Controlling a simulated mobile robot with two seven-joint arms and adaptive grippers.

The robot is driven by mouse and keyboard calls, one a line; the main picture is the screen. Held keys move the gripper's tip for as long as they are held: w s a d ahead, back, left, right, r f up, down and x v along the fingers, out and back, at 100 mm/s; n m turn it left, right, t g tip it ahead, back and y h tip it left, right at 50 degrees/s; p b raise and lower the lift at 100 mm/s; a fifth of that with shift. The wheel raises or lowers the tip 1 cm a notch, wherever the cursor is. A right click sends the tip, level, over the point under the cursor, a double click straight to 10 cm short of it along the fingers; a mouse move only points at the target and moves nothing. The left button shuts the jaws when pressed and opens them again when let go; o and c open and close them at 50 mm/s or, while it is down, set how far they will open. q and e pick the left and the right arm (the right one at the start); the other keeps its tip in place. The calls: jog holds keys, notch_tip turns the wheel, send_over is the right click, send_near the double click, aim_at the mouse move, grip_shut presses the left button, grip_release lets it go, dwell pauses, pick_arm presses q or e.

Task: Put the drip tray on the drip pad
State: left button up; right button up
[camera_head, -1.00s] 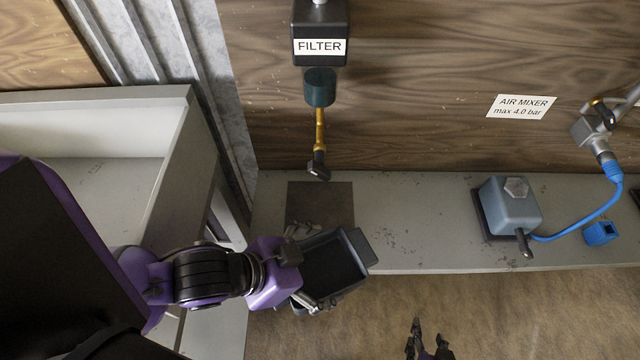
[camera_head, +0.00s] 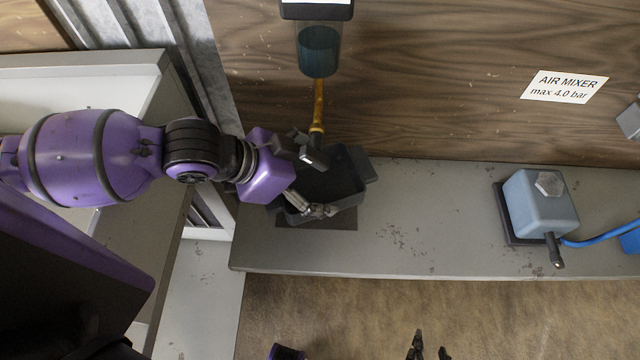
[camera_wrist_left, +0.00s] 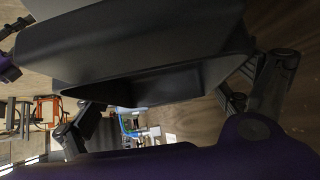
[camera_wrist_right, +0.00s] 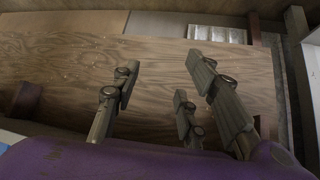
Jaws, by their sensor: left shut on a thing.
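The drip tray (camera_head: 345,180) is a dark, shallow open box. My left gripper (camera_head: 318,184) is shut on it, and the tray also fills the upper part of the left wrist view (camera_wrist_left: 150,45) between the fingers. The drip pad (camera_head: 320,222) is a dark flat square on the grey shelf. The tray hides most of it; only its front strip shows. I cannot tell whether the tray touches the pad. My right gripper (camera_head: 428,347) is at the bottom edge of the head view, far from the tray. Its fingers are apart and empty in the right wrist view (camera_wrist_right: 165,95).
The filter (camera_head: 319,50) hangs on the wooden wall, with its yellow drain pipe (camera_head: 318,105) ending close above the tray and left gripper. A blue-grey air mixer box (camera_head: 540,205) with a blue hose stands right on the shelf (camera_head: 430,225). The shelf between is clear.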

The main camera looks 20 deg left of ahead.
aim_at(320, 180)
pick_arm(q)
jog(key=shift+w+a+r, duration=0.1)
jog(key=shift+w+a, duration=0.05)
jog(key=shift+w, duration=0.4)
jog(key=shift+w+a+r, duration=0.1)
jog(key=shift+w, duration=0.4)
notch_tip(320, 180, down, 3)
jog(key=shift+s+r, duration=0.15)
jog(key=shift+f, duration=0.4)
notch_tip(320, 180, down, 3)
jog(key=shift+f, duration=0.1)
jog(key=shift+w+f, duration=0.2)
jog(key=shift+f, duration=0.2)
jog(key=o, duration=1.4)
jog(key=shift+s, duration=0.1)
pick_arm(e)
jog(key=shift+s+f, duration=0.25)
jog(key=shift+s, duration=0.1)
